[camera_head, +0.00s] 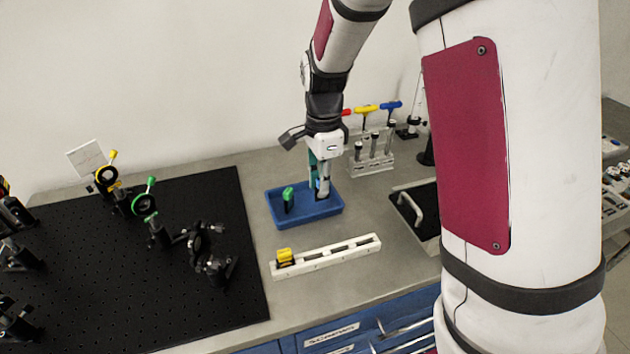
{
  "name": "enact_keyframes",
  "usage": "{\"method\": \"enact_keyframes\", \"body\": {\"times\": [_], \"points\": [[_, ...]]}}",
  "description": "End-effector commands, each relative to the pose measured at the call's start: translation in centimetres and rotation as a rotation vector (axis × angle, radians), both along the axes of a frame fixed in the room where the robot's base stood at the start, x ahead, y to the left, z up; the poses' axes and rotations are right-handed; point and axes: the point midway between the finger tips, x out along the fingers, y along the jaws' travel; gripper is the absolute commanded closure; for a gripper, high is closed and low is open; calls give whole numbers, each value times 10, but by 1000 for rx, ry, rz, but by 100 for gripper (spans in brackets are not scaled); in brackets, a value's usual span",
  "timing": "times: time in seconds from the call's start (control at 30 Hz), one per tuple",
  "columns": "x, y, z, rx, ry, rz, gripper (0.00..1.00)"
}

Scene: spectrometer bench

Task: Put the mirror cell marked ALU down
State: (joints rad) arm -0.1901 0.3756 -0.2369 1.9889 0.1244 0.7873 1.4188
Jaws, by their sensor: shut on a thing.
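My gripper (319,188) points down over the right part of the blue tray (275,216). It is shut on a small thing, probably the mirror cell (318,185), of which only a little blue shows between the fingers. The fingers hide most of it, and no ALU mark can be read. I cannot tell whether it touches the tray floor. A green-topped piece (288,194) stands upright in the left part of the tray, apart from my gripper.
A white slotted rail (335,257) lies in front of the tray, with a yellow piece (285,256) in its left end. A black breadboard (130,290) with optic mounts is at left. A rack (370,160) with coloured-handled tools stands behind right.

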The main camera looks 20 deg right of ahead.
Motion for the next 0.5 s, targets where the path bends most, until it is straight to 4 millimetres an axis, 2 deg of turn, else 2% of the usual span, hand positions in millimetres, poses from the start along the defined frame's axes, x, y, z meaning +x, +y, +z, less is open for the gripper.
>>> {"method": "enact_keyframes", "body": {"times": [0.1, 0.2, 0.37, 0.5], "points": [[22, -2, -3, 0, 0, 0, 100], [31, -2, -3, 1, 1, 1, 100], [34, -3, -9, 1, 3, 0, 100], [33, -3, -26, 0, 4, -1, 100]]}}
